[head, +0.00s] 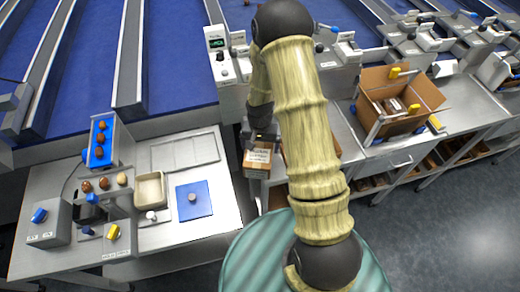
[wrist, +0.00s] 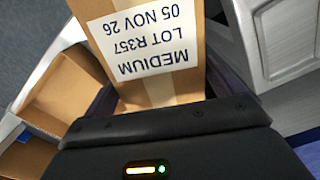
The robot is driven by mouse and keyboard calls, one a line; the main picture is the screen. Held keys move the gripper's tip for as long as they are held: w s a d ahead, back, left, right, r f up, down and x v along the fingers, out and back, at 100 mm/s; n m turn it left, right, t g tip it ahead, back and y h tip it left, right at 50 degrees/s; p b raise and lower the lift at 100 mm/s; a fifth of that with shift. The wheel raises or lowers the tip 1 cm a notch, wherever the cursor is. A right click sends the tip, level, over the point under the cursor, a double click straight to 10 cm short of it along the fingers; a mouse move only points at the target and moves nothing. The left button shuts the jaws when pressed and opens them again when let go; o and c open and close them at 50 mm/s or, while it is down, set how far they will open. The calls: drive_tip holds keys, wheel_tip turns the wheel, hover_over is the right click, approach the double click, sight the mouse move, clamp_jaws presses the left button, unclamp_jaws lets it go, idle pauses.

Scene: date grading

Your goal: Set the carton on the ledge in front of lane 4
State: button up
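The carton (head: 258,158) is a brown box with a white label, in front of the lane ends near the middle of the head view. In the wrist view the carton (wrist: 152,48) fills the top middle, and its label reads upside down "MEDIUM LOT R357 05 NOV 26". My gripper (head: 262,133) is at the carton's upper end, with dark fingers along both sides in the wrist view, shut on it. The carton's lower part and any contact beneath it are unclear. My arm hides part of the ledge behind it. I cannot read which lane is lane 4.
A steel bench (head: 160,235) at left holds a cream tray (head: 150,175), a blue pad (head: 194,207) and a blue holder with dates (head: 101,140). A large open box (head: 430,92) stands on the right counter. Open brown boxes sit on a lower shelf (head: 430,172).

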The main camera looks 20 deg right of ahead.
sight(260, 144)
drive_tip(key=c, duration=1.2)
drive_tip(key=shift+r, duration=0.15)
wheel_tip(260, 144, up, 10)
drive_tip(key=shift+f+b, duration=0.1)
drive_tip(key=shift+b, duration=1)
